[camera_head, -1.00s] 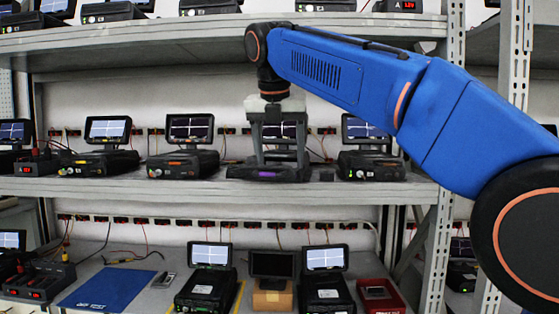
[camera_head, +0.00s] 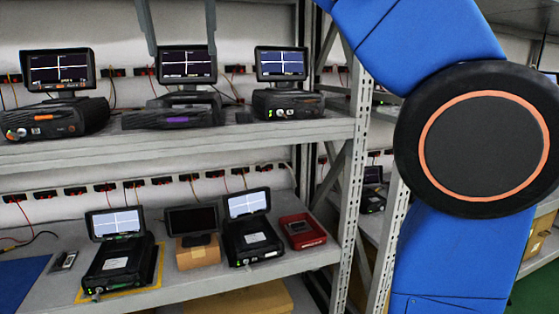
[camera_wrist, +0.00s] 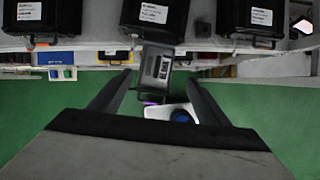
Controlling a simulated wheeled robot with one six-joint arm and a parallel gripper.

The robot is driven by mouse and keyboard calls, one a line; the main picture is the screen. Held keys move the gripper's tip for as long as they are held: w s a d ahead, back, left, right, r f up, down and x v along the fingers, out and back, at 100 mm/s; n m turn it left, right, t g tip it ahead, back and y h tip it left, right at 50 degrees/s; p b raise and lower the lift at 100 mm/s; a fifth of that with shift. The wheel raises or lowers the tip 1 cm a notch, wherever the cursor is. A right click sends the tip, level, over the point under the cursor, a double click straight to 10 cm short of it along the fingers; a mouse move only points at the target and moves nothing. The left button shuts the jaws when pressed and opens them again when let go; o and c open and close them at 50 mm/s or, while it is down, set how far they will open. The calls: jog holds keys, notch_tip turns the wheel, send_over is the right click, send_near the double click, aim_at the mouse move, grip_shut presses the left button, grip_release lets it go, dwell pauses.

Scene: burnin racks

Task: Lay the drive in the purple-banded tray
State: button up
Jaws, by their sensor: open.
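The purple-banded tray (camera_head: 150,120) juts from the dark middle unit on the upper shelf, its purple mark facing me. In the wrist view the tray (camera_wrist: 150,97) shows below the middle black unit. A small grey, labelled piece, which looks like the drive (camera_wrist: 160,68), appears to lie flat in it. In the head view I cannot clearly make the drive out. My gripper (camera_head: 182,52) is open, its fingers hanging above the tray in front of the monitor. In the wrist view my gripper (camera_wrist: 158,78) has its fingers apart on either side of the tray, touching nothing visible.
Dark units with screens stand left (camera_head: 55,118) and right (camera_head: 287,103) of the tray. The lower shelf holds more units, a cardboard box (camera_head: 198,252) and a red tray (camera_head: 316,240) with a small grey item. A perforated upright (camera_head: 355,150) stands at the right.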

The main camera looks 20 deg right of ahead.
jog(key=s+d+f+m, duration=0.2)
jog(key=d+f+m, duration=0.55)
jog(key=f, duration=0.25)
jog(key=s+d+f+m, duration=0.1)
jog(key=d+f+m, duration=0.5)
jog(key=f+m, duration=0.3)
jog(key=s+d+f+m, duration=0.3)
jog(key=s+f+m, duration=0.1)
jog(key=f, duration=0.7)
jog(key=s+d+f+m, duration=0.3)
jog(key=s+f+m, duration=0.2)
jog(key=f, duration=0.6)
jog(key=s+d+f+m+y, duration=0.1)
jog(key=s+d+f+m, duration=0.1)
jog(key=s+f+m, duration=0.3)
notch_tip(320, 180, down, 6)
jog(key=m, duration=0.3)
jog(key=shift+d, duration=0.4)
jog(key=shift+r, duration=0.1)
